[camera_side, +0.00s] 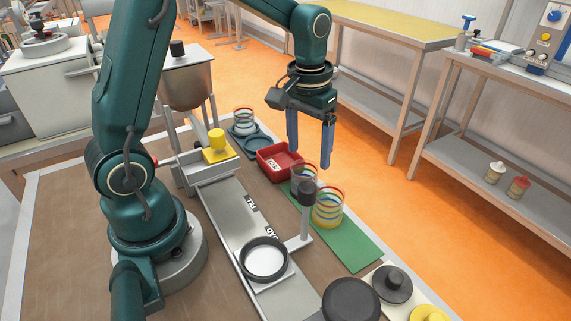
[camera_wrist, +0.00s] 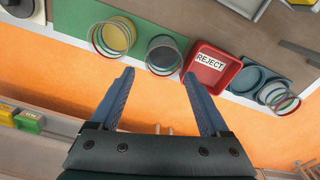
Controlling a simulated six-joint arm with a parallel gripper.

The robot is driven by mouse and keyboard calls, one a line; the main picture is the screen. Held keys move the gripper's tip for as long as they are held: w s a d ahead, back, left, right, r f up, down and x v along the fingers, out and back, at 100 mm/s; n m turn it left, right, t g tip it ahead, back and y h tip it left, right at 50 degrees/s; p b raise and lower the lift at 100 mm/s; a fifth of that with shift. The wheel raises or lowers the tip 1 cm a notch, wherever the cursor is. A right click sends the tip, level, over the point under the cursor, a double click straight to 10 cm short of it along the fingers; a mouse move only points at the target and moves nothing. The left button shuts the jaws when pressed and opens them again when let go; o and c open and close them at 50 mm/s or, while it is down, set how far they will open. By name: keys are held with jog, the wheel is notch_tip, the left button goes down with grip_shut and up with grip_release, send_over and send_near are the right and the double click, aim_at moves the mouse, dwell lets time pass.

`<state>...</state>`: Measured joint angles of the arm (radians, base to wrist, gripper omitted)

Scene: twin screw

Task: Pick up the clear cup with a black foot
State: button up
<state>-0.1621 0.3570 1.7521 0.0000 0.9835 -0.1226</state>
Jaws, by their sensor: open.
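The clear cup with a dark, black-looking foot (camera_wrist: 163,56) stands on the green mat, between a yellow-footed cup and the red tray in the wrist view. In the side view this cup (camera_side: 302,172) has coloured rings, and a dark post head hides its lower part. My gripper (camera_side: 310,150) is open and empty, pointing down above the tray and cup. In the wrist view my gripper's fingertips (camera_wrist: 158,76) lie just below the cup in the picture, apart from it.
A clear cup with a yellow foot (camera_side: 328,210) stands close beside. A red REJECT tray (camera_side: 264,160) is on the other side. A pale-footed cup (camera_side: 243,123) stands by a blue round dish (camera_side: 258,143). A post (camera_side: 305,225) rises near the cup. The green mat's near end (camera_side: 360,250) is clear.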

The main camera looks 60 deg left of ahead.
aim_at(304, 173)
jog(key=shift+s+a+f+g, duration=0.1)
jog(key=shift+f+g, duration=0.05)
jog(key=shift+f, duration=0.5)
jog(key=shift+s+a+f+g, duration=0.1)
jog(key=shift+f+g, duration=0.05)
jog(key=shift+f, duration=2.55)
jog(key=c, duration=1.1)
jog(key=shift+r, duration=0.15)
